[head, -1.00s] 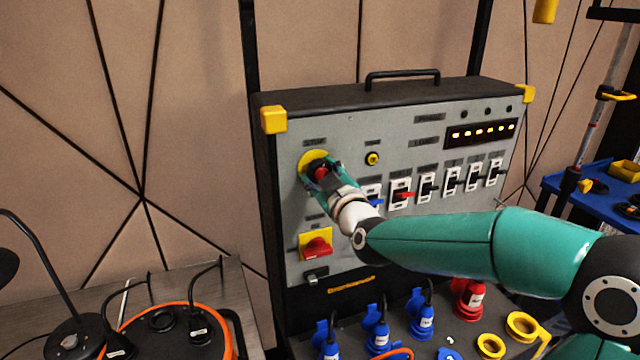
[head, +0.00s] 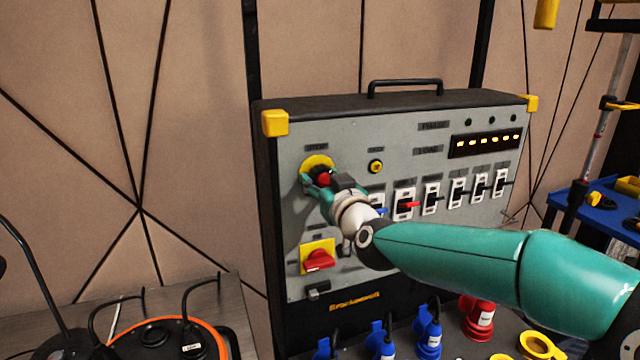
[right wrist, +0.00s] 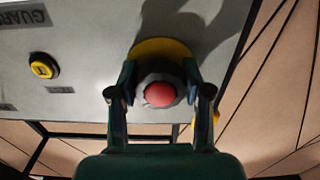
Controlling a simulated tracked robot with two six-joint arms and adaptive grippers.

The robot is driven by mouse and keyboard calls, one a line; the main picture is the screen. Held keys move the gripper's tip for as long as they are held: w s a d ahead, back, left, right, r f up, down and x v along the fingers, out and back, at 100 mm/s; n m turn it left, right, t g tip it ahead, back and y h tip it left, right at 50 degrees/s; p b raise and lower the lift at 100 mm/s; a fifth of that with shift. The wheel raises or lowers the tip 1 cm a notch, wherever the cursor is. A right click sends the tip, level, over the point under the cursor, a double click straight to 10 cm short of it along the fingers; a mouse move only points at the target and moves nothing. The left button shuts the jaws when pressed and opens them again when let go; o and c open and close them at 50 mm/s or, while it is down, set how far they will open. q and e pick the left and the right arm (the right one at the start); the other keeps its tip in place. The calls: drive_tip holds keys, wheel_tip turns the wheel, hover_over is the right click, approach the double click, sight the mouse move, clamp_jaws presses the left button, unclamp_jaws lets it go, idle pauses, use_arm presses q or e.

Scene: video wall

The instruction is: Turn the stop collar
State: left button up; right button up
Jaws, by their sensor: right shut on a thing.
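The stop button is a red dome (head: 324,178) on a yellow round plate (head: 317,161) at the upper left of the grey panel. In the right wrist view the red dome (right wrist: 160,94) sits inside a dark grey collar (right wrist: 158,77), in front of the yellow plate (right wrist: 160,47). My right gripper (head: 322,180) is shut on the collar, with one finger on each side of it (right wrist: 160,80). In the head view the fingers hide most of the collar. My left gripper is not in view.
A red rotary switch (head: 319,260) on a yellow plate is below my right gripper. A small yellow button (head: 376,166) and a row of rocker switches (head: 432,198) are to the right. Blue plugs (head: 428,335) and a red plug (head: 478,318) stand below the panel.

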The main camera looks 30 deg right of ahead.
drive_tip(key=shift+f, duration=0.1)
drive_tip(key=o, duration=1.2)
drive_tip(key=shift+w, duration=0.15)
drive_tip(key=shift+s+a, duration=0.15)
drive_tip(key=shift+s, duration=0.5)
drive_tip(key=v, duration=1)
drive_tip(key=shift+s, duration=0.4)
